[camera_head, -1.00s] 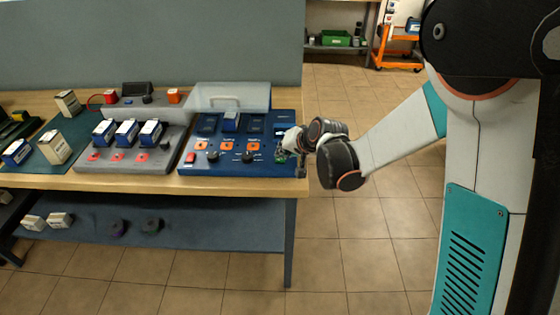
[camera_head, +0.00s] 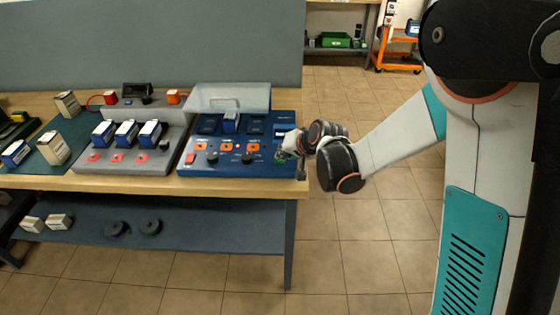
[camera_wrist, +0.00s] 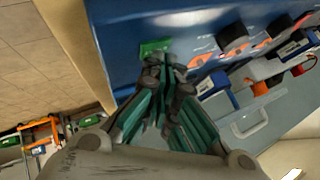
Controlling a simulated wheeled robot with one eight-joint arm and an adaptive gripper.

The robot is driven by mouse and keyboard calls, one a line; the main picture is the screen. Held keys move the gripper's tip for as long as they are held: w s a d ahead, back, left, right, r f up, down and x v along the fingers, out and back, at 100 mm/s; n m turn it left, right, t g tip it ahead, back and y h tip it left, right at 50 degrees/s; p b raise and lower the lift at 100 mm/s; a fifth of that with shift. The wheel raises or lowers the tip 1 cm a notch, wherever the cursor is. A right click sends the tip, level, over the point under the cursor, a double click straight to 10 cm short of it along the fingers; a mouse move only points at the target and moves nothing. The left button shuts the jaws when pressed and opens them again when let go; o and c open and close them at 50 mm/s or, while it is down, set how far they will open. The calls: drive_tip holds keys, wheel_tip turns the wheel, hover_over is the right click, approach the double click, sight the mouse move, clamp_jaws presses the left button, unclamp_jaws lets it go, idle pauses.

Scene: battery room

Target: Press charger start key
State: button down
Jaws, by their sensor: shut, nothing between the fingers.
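The charger is a blue sloped panel (camera_head: 222,168) on the bench, with black knobs, orange-marked sockets and a red key (camera_head: 190,158) at its left. A green key (camera_wrist: 154,47) sits near the panel's right end. My gripper (camera_wrist: 163,64) is shut and empty, its fingertips at the lower edge of the green key in the wrist view. I cannot tell whether they touch it. In the head view my gripper (camera_head: 283,153) is over the panel's right end and largely hides the green key.
A clear cover (camera_head: 228,97) stands raised behind the panel. A grey charger (camera_head: 125,160) with several blue-and-white batteries is to the left. The bench's front edge (camera_head: 150,182) runs below. Floor is open to the right; an orange cart (camera_head: 396,48) stands far back.

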drive_tip(key=shift+r, duration=0.1)
idle(0.3)
drive_tip(key=shift+r+p, duration=0.5)
drive_tip(key=shift+r, duration=0.15)
drive_tip(key=shift+r+p, duration=1.65)
drive_tip(key=shift+r, duration=0.85)
drive_tip(key=s+d+r+n+h, duration=0.1)
drive_tip(key=s+d+r, duration=0.4)
drive_tip(key=s+r, duration=0.15)
drive_tip(key=s+d+r+h, duration=0.2)
drive_tip(key=s+d+r, duration=0.3)
drive_tip(key=s, duration=0.3)
drive_tip(key=s+d+h, duration=0.1)
drive_tip(key=s+d, duration=0.3)
drive_tip(key=s, duration=0.4)
drive_tip(key=s+d+n+h, duration=0.1)
drive_tip(key=s+d, duration=0.3)
drive_tip(key=s, duration=0.5)
drive_tip(key=shift+d+g, duration=0.25)
drive_tip(key=shift+g, duration=0.05)
